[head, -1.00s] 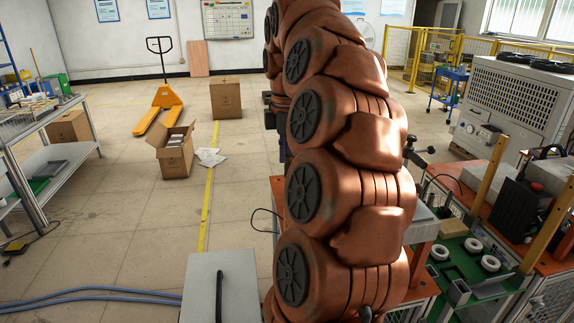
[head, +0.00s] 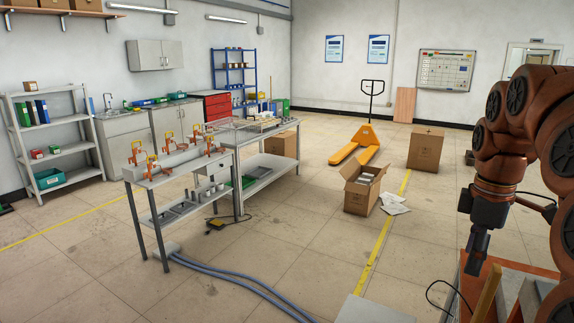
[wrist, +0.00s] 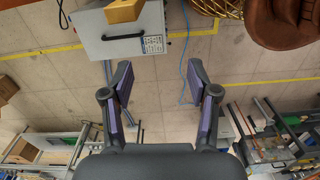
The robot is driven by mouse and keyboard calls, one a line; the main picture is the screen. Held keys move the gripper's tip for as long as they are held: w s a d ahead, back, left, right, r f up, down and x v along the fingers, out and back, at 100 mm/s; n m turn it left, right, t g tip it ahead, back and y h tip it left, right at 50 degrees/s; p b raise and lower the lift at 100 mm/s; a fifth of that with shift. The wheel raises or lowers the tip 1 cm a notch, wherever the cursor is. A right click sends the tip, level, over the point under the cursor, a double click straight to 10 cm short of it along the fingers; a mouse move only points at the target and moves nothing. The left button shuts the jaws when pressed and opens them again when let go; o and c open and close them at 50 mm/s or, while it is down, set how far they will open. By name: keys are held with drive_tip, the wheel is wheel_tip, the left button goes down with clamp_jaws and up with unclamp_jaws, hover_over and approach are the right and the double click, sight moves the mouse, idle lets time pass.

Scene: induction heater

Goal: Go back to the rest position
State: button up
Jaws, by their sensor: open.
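My gripper (head: 477,256) hangs pointing down at the right of the head view, below my folded copper-coloured arm. It is apart from the bench below it. In the wrist view my gripper (wrist: 158,76) has its two fingers with purple pads spread wide. Nothing is between them but distant floor. The head view is too small to show the fingertips clearly.
A bench corner with a reddish top (head: 468,292) is below the gripper. A grey metal table with orange clamps (head: 158,182) stands left. A cardboard box (head: 360,198) and a yellow pallet jack (head: 356,146) are behind.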

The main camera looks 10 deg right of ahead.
drive_tip(key=s+a+f+m, duration=0.2)
drive_tip(key=a+f, duration=0.1)
drive_tip(key=a, duration=0.5)
drive_tip(key=s+a+f+m, duration=0.1)
drive_tip(key=s+a+f, duration=0.25)
drive_tip(key=a, duration=0.45)
drive_tip(key=s+a+f+m+g, duration=0.1)
drive_tip(key=s+a+f+m, duration=0.5)
drive_tip(key=s+f, duration=0.5)
drive_tip(key=shift+s+a+g, duration=0.3)
drive_tip(key=shift+s+a, duration=0.35)
drive_tip(key=shift+a, duration=0.5)
